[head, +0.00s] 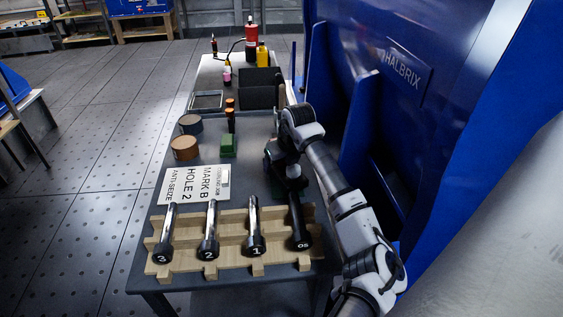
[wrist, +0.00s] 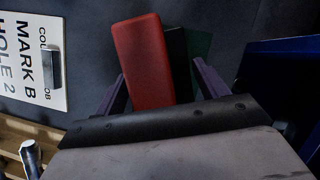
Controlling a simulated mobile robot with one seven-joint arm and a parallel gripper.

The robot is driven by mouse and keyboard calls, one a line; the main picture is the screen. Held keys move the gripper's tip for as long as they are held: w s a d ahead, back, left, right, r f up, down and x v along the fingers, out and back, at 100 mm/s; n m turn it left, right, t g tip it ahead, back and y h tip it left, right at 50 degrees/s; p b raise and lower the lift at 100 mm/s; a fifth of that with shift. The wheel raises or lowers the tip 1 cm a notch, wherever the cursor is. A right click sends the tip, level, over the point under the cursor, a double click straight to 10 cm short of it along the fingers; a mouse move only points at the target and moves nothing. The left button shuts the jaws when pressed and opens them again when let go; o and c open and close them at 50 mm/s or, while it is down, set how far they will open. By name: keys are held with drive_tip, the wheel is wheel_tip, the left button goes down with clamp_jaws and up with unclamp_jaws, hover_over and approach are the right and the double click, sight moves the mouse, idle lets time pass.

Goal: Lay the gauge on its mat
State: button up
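In the wrist view my gripper (wrist: 160,85) has its two purple fingers apart. A red block-shaped piece (wrist: 143,58), which may be the gauge, lies between them. A black piece (wrist: 178,62) sits along its right side; I cannot tell if they are one object. A dark green patch (wrist: 201,48), possibly the mat, shows behind and to the right. The left finger is close to the red edge and the right finger close to the black one. I cannot tell whether they press on it. In the head view my gripper (head: 290,188) is over the table, mostly hidden by my arm.
A wooden rack (head: 228,255) with several numbered black-headed bolts stands at the table's front. A job card (head: 195,185) lies behind it. A green block (head: 228,146) and round tins (head: 185,149) stand farther back. The blue machine (head: 400,110) borders the right side.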

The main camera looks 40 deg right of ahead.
drive_tip(key=shift+o, duration=1.2)
drive_tip(key=shift+r, duration=0.2)
drive_tip(key=v, duration=1.2)
drive_tip(key=shift+f, duration=0.1)
